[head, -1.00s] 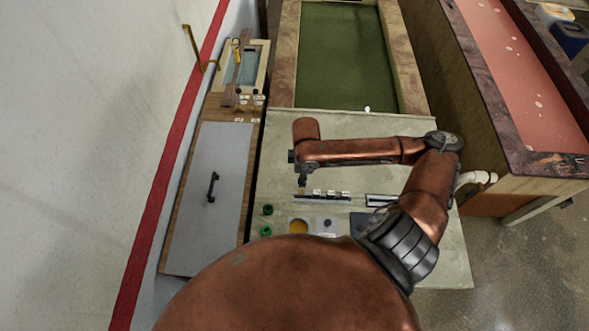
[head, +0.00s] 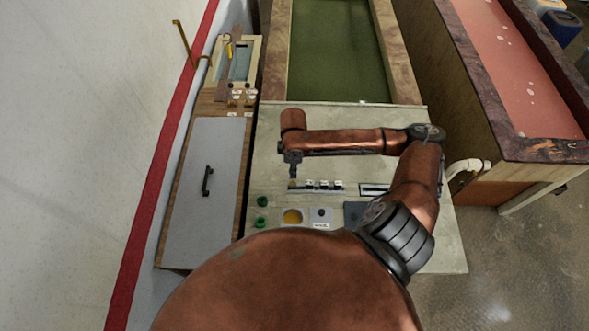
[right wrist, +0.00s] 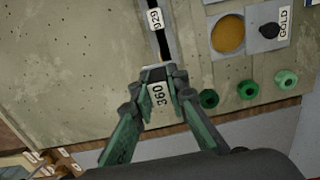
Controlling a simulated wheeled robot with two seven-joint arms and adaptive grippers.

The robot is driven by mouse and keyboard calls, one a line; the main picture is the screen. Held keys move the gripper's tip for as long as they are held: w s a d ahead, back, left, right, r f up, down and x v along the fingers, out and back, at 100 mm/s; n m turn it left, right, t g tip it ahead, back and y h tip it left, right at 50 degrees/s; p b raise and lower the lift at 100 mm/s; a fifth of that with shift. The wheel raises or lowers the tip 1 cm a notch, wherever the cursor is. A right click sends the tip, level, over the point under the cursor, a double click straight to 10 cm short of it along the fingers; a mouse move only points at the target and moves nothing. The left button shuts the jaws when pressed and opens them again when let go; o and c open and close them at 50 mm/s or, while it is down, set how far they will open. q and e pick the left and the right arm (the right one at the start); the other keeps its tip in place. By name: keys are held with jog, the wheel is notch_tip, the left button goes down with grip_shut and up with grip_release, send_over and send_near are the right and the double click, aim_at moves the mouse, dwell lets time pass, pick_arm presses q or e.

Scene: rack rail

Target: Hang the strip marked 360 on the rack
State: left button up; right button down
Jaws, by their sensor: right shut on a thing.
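A strip (right wrist: 158,91) marked 360 in black on a white tag shows in the right wrist view between the green fingers of my right gripper (right wrist: 160,82). The gripper is shut on it; the rest of the strip is mostly hidden by the fingers. A dark strip with a white tag marked 929 (right wrist: 153,19) lies just beyond the fingertips. In the head view my right gripper (head: 293,173) points down at the left end of a row of white-tagged strips (head: 322,186) on the pale bench. Whether the strip is clear of the bench I cannot tell. My left gripper is not in view.
Green knobs (right wrist: 247,89), a yellow round dish (right wrist: 228,34) and a plate marked GOLD (right wrist: 284,21) are beside the strips. Left of the bench stands a cabinet with a grey door (head: 208,185); small white-tagged items (head: 238,95) are behind it. The bench behind my forearm is bare.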

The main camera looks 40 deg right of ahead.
jog(key=shift+s, duration=0.35)
jog(key=shift+w+f, duration=0.15)
jog(key=shift+f, duration=0.5)
jog(key=shift+f+b, duration=0.25)
jog(key=shift+b, duration=0.1)
jog(key=shift+s+f, duration=0.2)
jog(key=shift+f, duration=0.05)
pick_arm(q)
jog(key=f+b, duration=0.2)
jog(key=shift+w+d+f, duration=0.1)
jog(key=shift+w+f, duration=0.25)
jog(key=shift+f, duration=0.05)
pick_arm(e)
notch_tip(320, 180, down, 6)
jog(key=shift+s, duration=0.35)
